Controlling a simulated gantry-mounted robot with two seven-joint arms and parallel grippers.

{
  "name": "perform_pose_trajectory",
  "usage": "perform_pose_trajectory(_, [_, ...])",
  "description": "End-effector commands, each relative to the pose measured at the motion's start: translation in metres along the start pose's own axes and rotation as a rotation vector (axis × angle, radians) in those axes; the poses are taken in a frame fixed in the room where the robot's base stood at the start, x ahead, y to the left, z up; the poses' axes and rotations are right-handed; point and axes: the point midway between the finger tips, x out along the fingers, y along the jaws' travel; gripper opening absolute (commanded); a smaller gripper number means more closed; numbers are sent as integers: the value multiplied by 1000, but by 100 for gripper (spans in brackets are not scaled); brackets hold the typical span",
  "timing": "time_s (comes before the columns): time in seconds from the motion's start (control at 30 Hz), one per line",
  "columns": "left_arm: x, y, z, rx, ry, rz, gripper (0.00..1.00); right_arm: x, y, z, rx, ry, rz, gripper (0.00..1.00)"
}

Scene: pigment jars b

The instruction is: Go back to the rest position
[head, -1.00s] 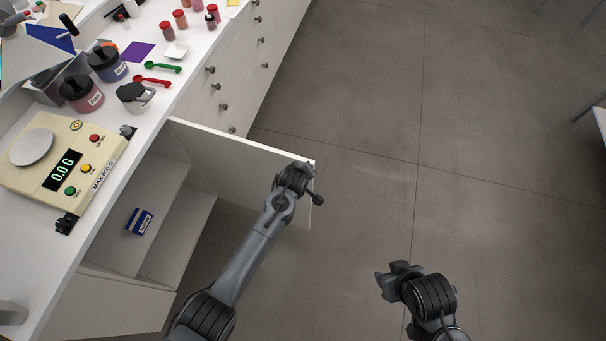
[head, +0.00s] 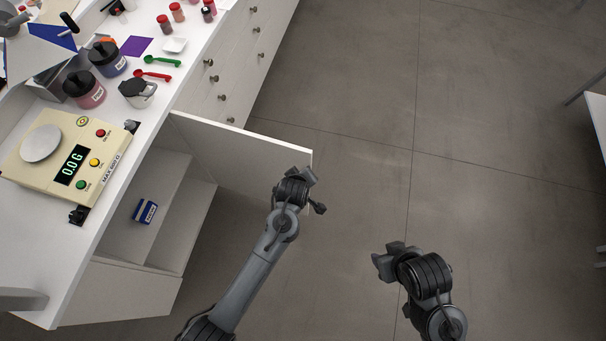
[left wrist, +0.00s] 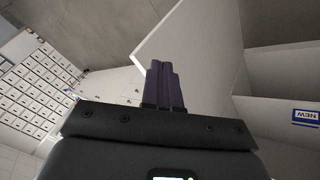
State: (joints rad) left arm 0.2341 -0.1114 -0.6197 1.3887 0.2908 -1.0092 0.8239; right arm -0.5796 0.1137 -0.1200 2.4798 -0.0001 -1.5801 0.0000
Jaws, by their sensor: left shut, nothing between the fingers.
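My left gripper (head: 306,178) is in front of the opened cabinet door (head: 235,148), overlapping its outer edge in the head view. In the left wrist view its two dark fingers (left wrist: 163,85) are together with nothing between them, and the white door (left wrist: 190,45) is just beyond them. I cannot tell whether they touch it. My right gripper (head: 386,260) is over the bare floor to the right; its jaw opening is not clear.
The cabinet stands open with a blue box (head: 145,211) on its shelf. The counter holds a scale (head: 40,178) reading 0.0 G, dark-lidded jars (head: 84,92), and green and red spoons (head: 161,60). The floor (head: 480,220) right of the door is clear.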

Motion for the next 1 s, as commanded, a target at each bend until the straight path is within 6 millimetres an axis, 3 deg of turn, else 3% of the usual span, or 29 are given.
perform_pose_trajectory(0.17, [-9, 2, 3, 0, -2, -1, 0, -1, 2, 0, -6, -1, 5, 43])
perform_pose_trajectory(0.33, [-5, -16, 27, -6, -36, -26, 0, -1, 3, 0, -11, -2, 9, 43])
perform_pose_trajectory(0.47, [4, -60, 65, -31, -94, -85, 0, -1, 3, 0, -11, -2, 9, 43])
perform_pose_trajectory(0.57, [-3, -113, 96, -91, -137, -130, 0, -1, 3, 0, -10, -2, 8, 43])
perform_pose_trajectory(0.67, [-29, -166, 114, -143, -172, -164, 0, -1, 3, 0, -9, -1, 8, 43])
perform_pose_trajectory(0.8, [-90, -231, 113, -85, -211, -205, 0, -1, 2, 0, -6, -2, 5, 43])
perform_pose_trajectory(0.9, [-134, -258, 100, 14, -224, -222, 0, -1, 1, 0, -4, -2, 3, 43])
perform_pose_trajectory(1.0, [-172, -272, 83, 126, -227, -230, 0, -1, 0, 0, -2, -1, 1, 43])
